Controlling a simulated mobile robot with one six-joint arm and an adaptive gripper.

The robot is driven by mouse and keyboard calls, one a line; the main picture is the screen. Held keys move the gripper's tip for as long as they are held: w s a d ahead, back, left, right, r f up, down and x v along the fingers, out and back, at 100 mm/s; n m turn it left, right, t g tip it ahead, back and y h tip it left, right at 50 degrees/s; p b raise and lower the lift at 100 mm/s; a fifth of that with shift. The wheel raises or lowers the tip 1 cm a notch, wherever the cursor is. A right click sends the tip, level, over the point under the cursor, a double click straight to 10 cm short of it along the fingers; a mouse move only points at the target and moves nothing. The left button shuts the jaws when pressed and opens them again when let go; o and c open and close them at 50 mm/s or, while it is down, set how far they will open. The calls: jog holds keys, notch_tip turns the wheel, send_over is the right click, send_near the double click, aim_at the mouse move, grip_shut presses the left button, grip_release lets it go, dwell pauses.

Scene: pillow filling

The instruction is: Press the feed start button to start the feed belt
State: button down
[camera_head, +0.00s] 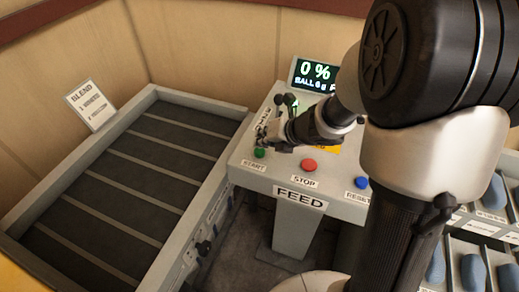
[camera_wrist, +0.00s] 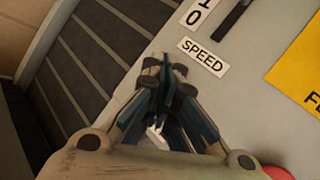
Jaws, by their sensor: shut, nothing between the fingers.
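The green start button (camera_head: 259,153) sits at the left front of the feed console (camera_head: 240,166), above a START label. The console carries a FEED sign (camera_head: 300,198). My gripper (camera_head: 263,134) is shut and empty, just behind and above the green button in the head view. I cannot tell whether it touches the console. In the wrist view my gripper (camera_wrist: 166,66) has its fingertips together near the SPEED label (camera_wrist: 203,57). The green button does not show there. The feed belt (camera_head: 120,185) lies left of the console, dark with light cross bars and empty.
A red stop button (camera_head: 309,166) and a blue reset button (camera_head: 361,182) sit right of the green one. A display (camera_head: 314,74) reads 0 %. A BLEND card (camera_head: 91,106) stands by the belt. Bins of blue-grey items (camera_head: 473,270) are at lower right, beyond my arm.

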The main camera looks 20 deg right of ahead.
aim_at(262, 149)
jog(key=shift+r, duration=0.1)
notch_tip(262, 149, up, 5)
jog(key=p, duration=0.4)
jog(key=shift+p, duration=0.3)
dwell(0.4)
